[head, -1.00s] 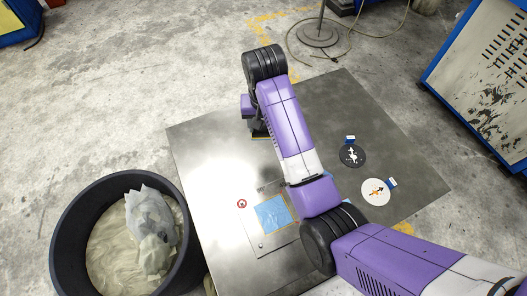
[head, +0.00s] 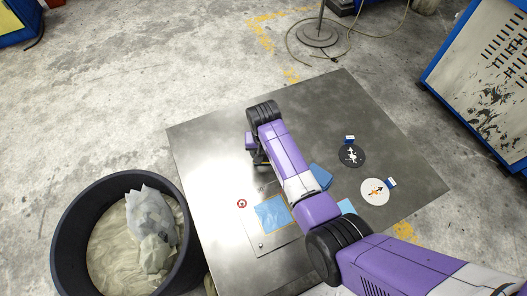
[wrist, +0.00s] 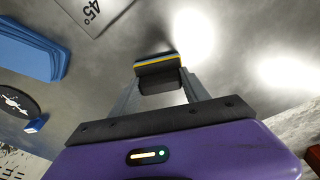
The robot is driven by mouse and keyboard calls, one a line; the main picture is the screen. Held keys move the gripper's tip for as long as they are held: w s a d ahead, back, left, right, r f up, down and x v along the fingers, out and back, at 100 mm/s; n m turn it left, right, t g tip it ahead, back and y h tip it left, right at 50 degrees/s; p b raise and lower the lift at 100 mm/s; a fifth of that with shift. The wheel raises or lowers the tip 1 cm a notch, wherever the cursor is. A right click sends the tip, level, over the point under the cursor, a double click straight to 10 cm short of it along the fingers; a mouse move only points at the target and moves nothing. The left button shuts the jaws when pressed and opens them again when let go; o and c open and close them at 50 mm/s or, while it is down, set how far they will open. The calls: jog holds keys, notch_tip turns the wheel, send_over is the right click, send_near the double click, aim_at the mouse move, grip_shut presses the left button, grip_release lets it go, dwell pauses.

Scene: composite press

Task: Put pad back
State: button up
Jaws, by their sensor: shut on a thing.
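My gripper (wrist: 160,80) is shut on a dark pad (wrist: 160,86) with a thin yellow and blue layer along its far edge. In the wrist view the pad sits between the two fingers, over the shiny metal table. In the head view my gripper (head: 261,160) is mostly hidden under my wrist, above the table beyond the plate with a blue square (head: 271,214). How high the pad is above the table is hard to tell.
The metal table (head: 210,140) has clear room at its far left. Blue sheets (head: 321,176) lie beside my arm, and also show in the wrist view (wrist: 28,50). A black disc (head: 352,157) and white disc (head: 375,191) lie right. A dark bin (head: 65,225) stands left.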

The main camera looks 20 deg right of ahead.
aim_at(264, 162)
jog(key=shift+f, duration=0.15)
jog(key=o, duration=1.7)
jog(key=shift+c, duration=0.2)
notch_tip(264, 162, up, 12)
jog(key=s, duration=0.1)
jog(key=shift+s+a, duration=0.3)
jog(key=shift+a, duration=0.1)
